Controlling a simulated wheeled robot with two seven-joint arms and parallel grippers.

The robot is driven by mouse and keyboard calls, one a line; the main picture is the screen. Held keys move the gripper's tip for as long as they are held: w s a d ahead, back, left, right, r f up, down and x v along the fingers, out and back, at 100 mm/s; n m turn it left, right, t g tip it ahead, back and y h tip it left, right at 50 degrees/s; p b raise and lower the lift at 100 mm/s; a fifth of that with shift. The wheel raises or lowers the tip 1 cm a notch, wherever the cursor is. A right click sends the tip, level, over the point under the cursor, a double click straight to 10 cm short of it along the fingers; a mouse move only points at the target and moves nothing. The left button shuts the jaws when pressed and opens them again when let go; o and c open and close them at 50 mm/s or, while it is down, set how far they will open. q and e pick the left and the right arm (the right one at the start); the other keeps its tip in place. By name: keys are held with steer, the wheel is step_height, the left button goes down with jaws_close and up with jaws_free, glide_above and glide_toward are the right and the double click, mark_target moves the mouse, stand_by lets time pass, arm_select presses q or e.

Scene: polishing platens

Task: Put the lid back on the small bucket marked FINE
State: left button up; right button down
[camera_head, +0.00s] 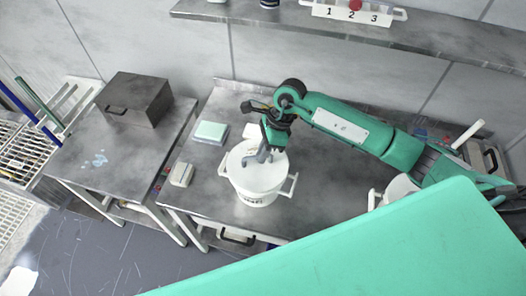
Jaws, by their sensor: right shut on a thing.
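A white bucket (256,196) with side handles stands on the grey metal bench; dark lettering on its front is too small to read surely. My right gripper (264,157) is above the bucket, pointing down, and shut on the white lid (243,168). The lid is over the bucket's mouth; I cannot tell whether it is seated on the rim or a little above it. A second white bucket (398,186) stands farther right, partly hidden by my right arm. My left gripper is not in view.
A pale green block (211,131) and a small pale box (181,174) lie left of the bucket. A dark metal case (135,99) sits on the left table. A shelf (440,42) with a tray marked 1 2 3 (352,14) runs along the wall.

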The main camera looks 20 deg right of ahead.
steer(key=shift+b, duration=0.45)
stand_by(0.4)
stand_by(0.3)
steer(key=c, duration=0.9)
jaws_free()
steer(key=shift+r+p, duration=1.3)
steer(key=shift+r, duration=2.2)
jaws_close()
